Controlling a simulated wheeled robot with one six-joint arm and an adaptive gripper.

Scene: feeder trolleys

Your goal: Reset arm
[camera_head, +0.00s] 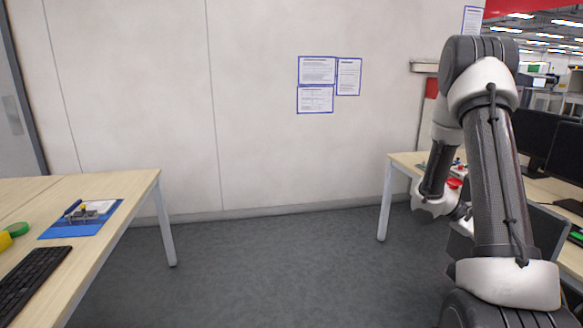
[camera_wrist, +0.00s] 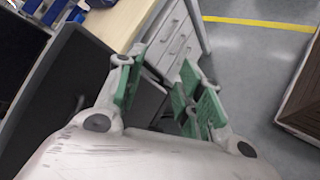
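My gripper (camera_wrist: 160,78) shows in the wrist view with its green-padded fingers apart and nothing between them. It hangs over a desk edge, with a grey drawer unit (camera_wrist: 178,38) beyond the fingers. In the head view my arm (camera_head: 492,170) stands bent at the right, its elbow high and its forearm folded down near the right-hand desk. The gripper itself cannot be made out there.
A right-hand desk (camera_head: 405,163) with dark monitors (camera_head: 565,150) is close to my arm. A left desk (camera_head: 125,195) holds a keyboard (camera_head: 32,280) and a blue clipboard (camera_head: 60,230). The floor (camera_head: 280,265) between the desks is clear.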

